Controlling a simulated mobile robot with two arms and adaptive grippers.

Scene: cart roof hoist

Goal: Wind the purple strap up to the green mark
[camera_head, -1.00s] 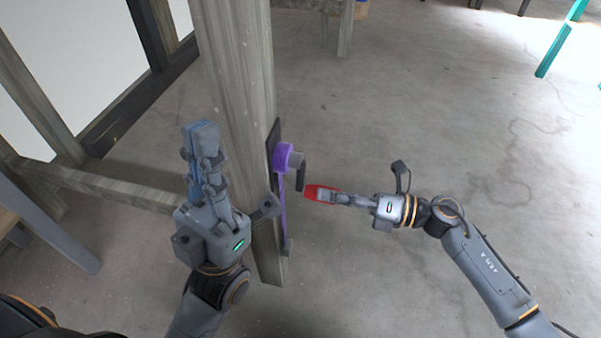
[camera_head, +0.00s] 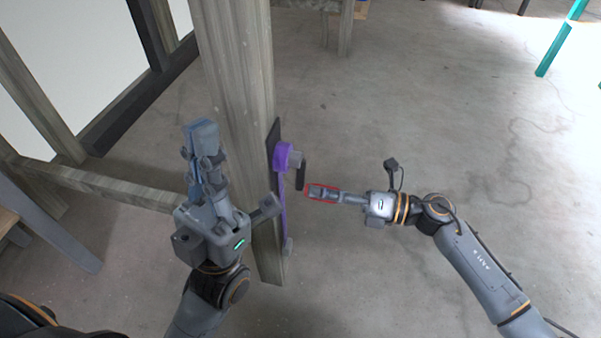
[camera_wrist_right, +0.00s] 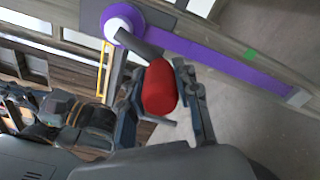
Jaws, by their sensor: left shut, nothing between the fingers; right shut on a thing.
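A purple drum (camera_head: 283,156) sits on a dark plate on the wooden post, with a dark crank arm (camera_head: 300,175) on its near side. The purple strap (camera_wrist_right: 215,59) runs from the drum to a grey end piece (camera_wrist_right: 299,97), which hangs low on the post (camera_head: 288,245). The green mark (camera_wrist_right: 250,54) lies beside the strap, between drum and end piece; I cannot make it out in the head view. My right gripper (camera_head: 322,193) is shut on the crank's red handle (camera_wrist_right: 159,88). My left gripper (camera_head: 203,133) is shut and empty, left of the post.
The wooden post (camera_head: 236,70) stands between my left gripper and the drum. A horizontal beam (camera_head: 115,187) joins it from the left. Open concrete floor (camera_head: 430,110) lies to the right, with a teal leg (camera_head: 562,37) at the far right.

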